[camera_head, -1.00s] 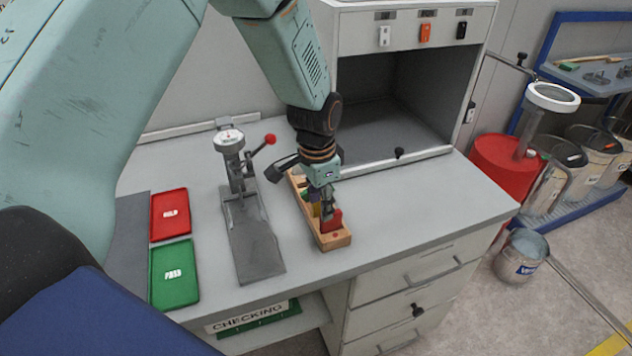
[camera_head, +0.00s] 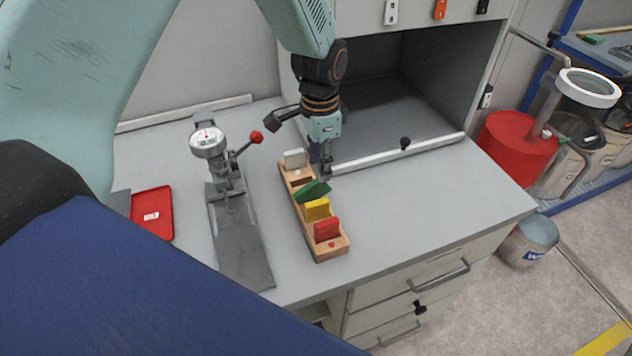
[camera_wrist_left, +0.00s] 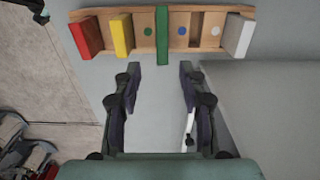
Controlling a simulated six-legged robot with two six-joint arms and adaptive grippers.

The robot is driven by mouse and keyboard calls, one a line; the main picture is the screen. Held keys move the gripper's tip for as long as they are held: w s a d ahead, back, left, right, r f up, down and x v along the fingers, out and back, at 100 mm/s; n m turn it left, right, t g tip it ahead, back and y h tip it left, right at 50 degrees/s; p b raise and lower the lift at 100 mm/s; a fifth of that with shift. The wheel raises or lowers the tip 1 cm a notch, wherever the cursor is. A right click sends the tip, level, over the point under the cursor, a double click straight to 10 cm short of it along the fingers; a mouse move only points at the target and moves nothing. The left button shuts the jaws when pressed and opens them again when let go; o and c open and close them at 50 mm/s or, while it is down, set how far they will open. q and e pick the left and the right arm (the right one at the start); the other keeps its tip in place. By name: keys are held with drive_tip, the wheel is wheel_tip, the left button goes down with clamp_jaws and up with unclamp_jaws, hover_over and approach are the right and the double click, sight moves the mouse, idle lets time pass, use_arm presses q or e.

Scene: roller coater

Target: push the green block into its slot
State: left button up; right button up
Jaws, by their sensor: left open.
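The green block (camera_head: 313,191) sits tilted across the wooden rack (camera_head: 341,247). In the left wrist view the green block (camera_wrist_left: 162,35) lies between the green-dot and blue-dot slots and sticks out past the rack's near edge. The yellow block (camera_head: 316,209), red block (camera_head: 326,229) and white block (camera_head: 294,158) stand in the rack. My left gripper (camera_head: 321,163) is open and empty beside the rack's far half. In the left wrist view its fingertips (camera_wrist_left: 161,70) are spread apart, just short of the green block. My right gripper is not in view.
A dial gauge stand (camera_head: 238,235) stands left of the rack, its red-knobbed lever reaching toward my wrist. A red tray (camera_head: 152,214) lies farther left. A cabinet opening (camera_head: 375,115) is behind. The tabletop right of the rack (camera_head: 430,200) is clear.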

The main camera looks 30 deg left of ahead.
sight(315, 181)
use_arm(q)
drive_tip(key=shift+w+a, duration=0.1)
drive_tip(key=shift+a, duration=0.2)
drive_tip(key=shift+a+f, duration=0.2)
drive_tip(key=shift+s+f, duration=0.45)
drive_tip(key=shift+f, duration=0.3)
drive_tip(key=shift+d+f, duration=0.25)
drive_tip(key=shift+f, duration=0.05)
drive_tip(key=f, duration=0.2)
drive_tip(key=f+p, duration=0.1)
drive_tip(key=f, duration=0.1)
drive_tip(key=shift+w+a+f, duration=0.2)
drive_tip(key=shift+f, duration=0.1)
drive_tip(key=shift+s+a+f, duration=0.1)
drive_tip(key=shift+a+f, duration=0.05)
drive_tip(key=shift+f, duration=0.15)
drive_tip(key=shift+s+d+r, duration=0.1)
drive_tip(key=shift+d, duration=0.2)
drive_tip(key=shift+c, duration=0.7)
drive_tip(key=shift+w, duration=0.2)
drive_tip(key=c, duration=0.3)
drive_tip(key=shift+a, duration=0.25)
drive_tip(key=c, duration=0.3)
clamp_jaws()
drive_tip(key=shift+s+d, duration=0.15)
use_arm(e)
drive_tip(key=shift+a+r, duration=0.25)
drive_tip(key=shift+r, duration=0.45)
